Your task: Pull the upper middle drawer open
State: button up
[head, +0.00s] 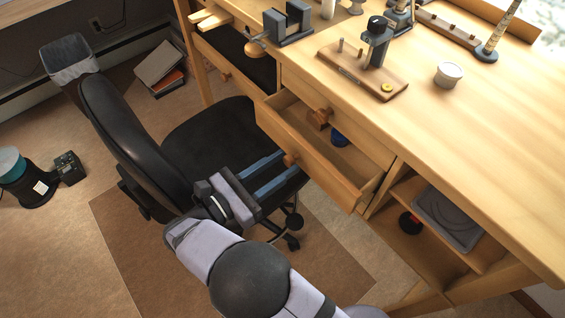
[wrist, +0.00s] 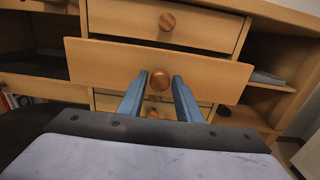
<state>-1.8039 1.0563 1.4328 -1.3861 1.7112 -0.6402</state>
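The pulled-out drawer (head: 315,155) is in the column of drawers under the bench top, below a closed top drawer. It stands well open, with a blue item (head: 339,138) inside. In the wrist view my gripper (wrist: 160,80) points at the drawer's front. The closed top drawer has its own knob (wrist: 167,21).
A black office chair (head: 125,130) stands close to the left of my gripper. Open shelves (head: 400,235) are right of the drawers. Further drawers with knobs (wrist: 153,113) sit below. The bench top (head: 490,130) carries a vise (head: 288,25) and a small tub (head: 447,75).

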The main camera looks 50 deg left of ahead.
jog(key=shift+o, duration=0.7)
jog(key=shift+s, duration=0.1)
jog(key=shift+s, duration=0.25)
jog(key=shift+s+f, duration=0.1)
jog(key=shift+s, duration=0.95)
notch_tip(320, 180, up, 7)
